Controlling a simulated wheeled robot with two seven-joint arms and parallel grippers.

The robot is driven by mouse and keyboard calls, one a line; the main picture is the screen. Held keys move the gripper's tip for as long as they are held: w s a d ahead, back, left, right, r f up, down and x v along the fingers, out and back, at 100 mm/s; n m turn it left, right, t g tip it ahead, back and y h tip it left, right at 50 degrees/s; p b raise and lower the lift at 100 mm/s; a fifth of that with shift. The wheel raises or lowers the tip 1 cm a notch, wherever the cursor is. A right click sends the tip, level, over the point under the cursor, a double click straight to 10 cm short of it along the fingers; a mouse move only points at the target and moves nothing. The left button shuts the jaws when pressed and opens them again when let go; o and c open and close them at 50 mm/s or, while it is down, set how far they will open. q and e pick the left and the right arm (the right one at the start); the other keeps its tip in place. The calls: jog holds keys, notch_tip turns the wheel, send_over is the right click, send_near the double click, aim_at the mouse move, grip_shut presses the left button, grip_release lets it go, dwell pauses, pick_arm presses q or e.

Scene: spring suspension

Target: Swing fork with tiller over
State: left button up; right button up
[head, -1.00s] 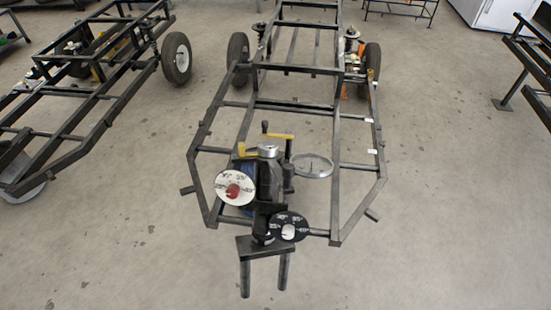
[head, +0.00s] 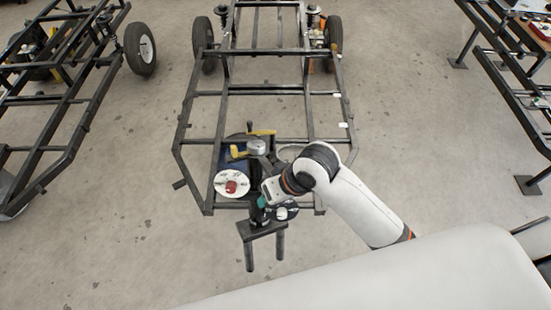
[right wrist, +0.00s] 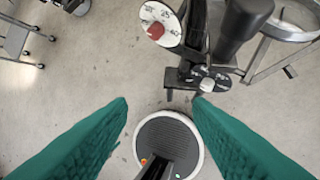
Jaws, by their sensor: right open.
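The fork (head: 262,231) is a dark crossbar with two prongs pointing toward me, at the near end of the black frame. Above it is a dark upright with a grey cap (head: 257,147) and yellow handles (head: 240,152). I cannot tell which part is the tiller. A white dial with a red knob (head: 231,184) and a dark dial (head: 286,212) sit beside the upright; they show in the right wrist view too (right wrist: 158,24) (right wrist: 207,78). My right gripper (right wrist: 161,102) has teal fingers, open and empty between them. In the head view it partly hides the upright.
The black tube frame (head: 180,150) with wheels (head: 203,42) stretches away behind the fork. Another wheeled frame (head: 50,150) stands at left, and dark benches (head: 510,95) at right. A large white surface (head: 400,280) fills the near right. The floor at near left is clear.

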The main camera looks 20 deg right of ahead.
jog(key=w+d+r+m+g+h, duration=0.3)
jog(key=w+d+r+m, duration=0.15)
jog(key=w+r, duration=0.5)
jog(key=shift+n, duration=0.45)
jog(key=f+p, duration=0.1)
jog(key=f, duration=0.3)
jog(key=f+p, duration=0.1)
jog(key=f, duration=0.2)
jog(key=s+f, duration=0.1)
jog(key=f, duration=0.3)
jog(key=shift+a+f+p, duration=0.35)
jog(key=shift+a+p, duration=0.05)
grip_shut()
jog(key=shift+w, duration=0.15)
